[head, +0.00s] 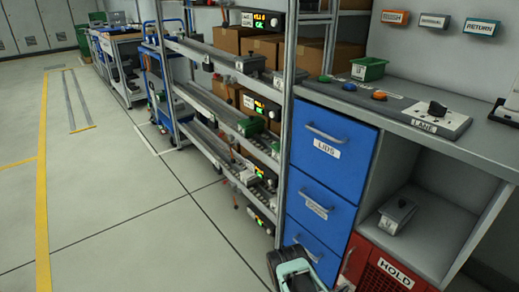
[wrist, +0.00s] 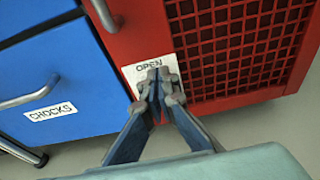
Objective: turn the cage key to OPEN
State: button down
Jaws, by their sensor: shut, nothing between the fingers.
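The red cage (head: 365,262) marked HOLD stands low at the right in the head view. It fills the upper right of the wrist view (wrist: 288,20), with a dark mesh front. A white plate (wrist: 133,72) lettered OPEN sits at its lower left in the wrist view. My gripper (wrist: 157,82) is shut and empty, its fingertips in front of this plate and covering much of it. I cannot make out the key; the fingers may hide it. I cannot tell whether the fingertips touch the plate.
Blue drawers with metal handles stand left of the cage; one is labelled CHOCKS (wrist: 52,112), the top one LIDS (head: 333,135). A grey handle (wrist: 103,14) is on the cage's left part. A shelf rack (head: 284,110) stands further left. The floor (head: 120,210) at left is clear.

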jog(key=shift+w+a+f, duration=0.15)
jog(key=shift+w+f, duration=0.05)
jog(key=shift+f, duration=0.35)
dwell(0.9)
jog(key=shift+w+a, duration=0.15)
dwell(0.3)
jog(key=shift+w+a+r, duration=0.1)
jog(key=shift+w+a, duration=0.1)
jog(key=shift+w, duration=0.1)
jog(key=shift+w+a, duration=0.15)
jog(key=shift+w, duration=0.05)
dwell(0.6)
jog(key=shift+w+a+r, duration=0.1)
jog(key=shift+r, duration=0.2)
jog(key=shift+f+p+v, duration=0.15)
jog(key=shift+f+v, duration=0.1)
jog(key=shift+v, duration=0.7)
jog(key=shift+f+p+v, duration=0.15)
jog(key=shift+f+v, duration=0.05)
jog(key=shift+v, duration=0.8)
jog(key=shift+f+p+v, duration=0.15)
jog(key=shift+f+v, duration=0.1)
jog(key=shift+v, duration=0.7)
jog(key=shift+a+y, duration=0.2)
jog(key=shift+y, duration=0.1)
